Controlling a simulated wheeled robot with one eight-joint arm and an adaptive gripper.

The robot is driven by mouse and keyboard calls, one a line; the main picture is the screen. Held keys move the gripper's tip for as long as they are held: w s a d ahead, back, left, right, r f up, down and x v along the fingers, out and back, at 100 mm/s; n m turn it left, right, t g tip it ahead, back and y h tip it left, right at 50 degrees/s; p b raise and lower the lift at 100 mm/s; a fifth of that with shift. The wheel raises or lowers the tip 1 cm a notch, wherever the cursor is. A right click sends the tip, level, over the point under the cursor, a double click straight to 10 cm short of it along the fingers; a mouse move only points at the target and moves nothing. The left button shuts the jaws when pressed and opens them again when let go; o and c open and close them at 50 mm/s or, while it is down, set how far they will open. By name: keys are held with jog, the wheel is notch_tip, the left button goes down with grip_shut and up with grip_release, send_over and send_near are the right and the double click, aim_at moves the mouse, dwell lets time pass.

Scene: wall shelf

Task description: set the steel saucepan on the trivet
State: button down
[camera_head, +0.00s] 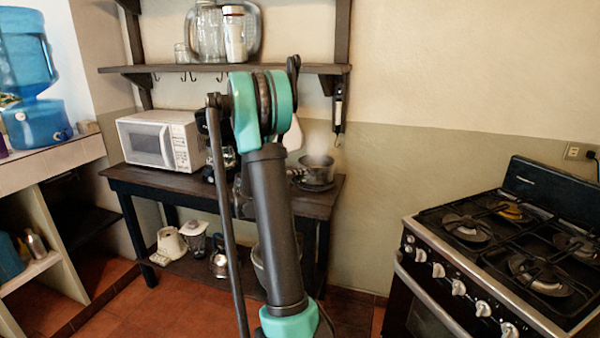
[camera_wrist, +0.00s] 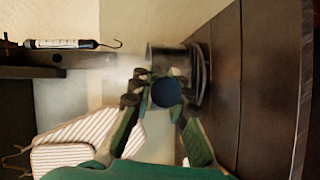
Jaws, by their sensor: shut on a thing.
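The steel saucepan (camera_head: 318,165) is at the right end of the dark wooden table, with steam above it. It also shows in the wrist view (camera_wrist: 167,56), turned sideways, with its round dark handle end (camera_wrist: 166,93) facing the camera. My gripper (camera_wrist: 158,88) is shut on the handle. The dark trivet (camera_head: 316,186) lies on the table right under the pan; its edge shows beside the pan's base in the wrist view (camera_wrist: 202,75). The pan looks level and over the trivet. I cannot tell whether it touches. My arm hides the gripper in the head view.
A white microwave (camera_head: 150,141) stands on the table's left part. A wall shelf (camera_head: 180,68) with jars hangs above. A striped cloth item (camera_wrist: 75,150) is close to my gripper in the wrist view. A gas stove (camera_head: 500,250) stands at right.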

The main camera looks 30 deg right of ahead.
jog(key=shift+w+d+f, duration=0.15)
jog(key=shift+d+f, duration=0.05)
jog(key=shift+f, duration=0.6)
jog(key=c, duration=1.5)
grip_release()
jog(key=shift+f, duration=0.1)
jog(key=shift+o, duration=0.2)
jog(key=v, duration=1.2)
jog(key=s+a+f+y, duration=0.7)
jog(key=s+a, duration=0.5)
jog(key=s, duration=0.1)
jog(key=s+a+f+y, duration=0.8)
jog(key=s+a, duration=0.4)
jog(key=s, duration=0.1)
jog(key=shift+m+t+y, duration=0.3)
jog(key=shift+m+t, duration=0.1)
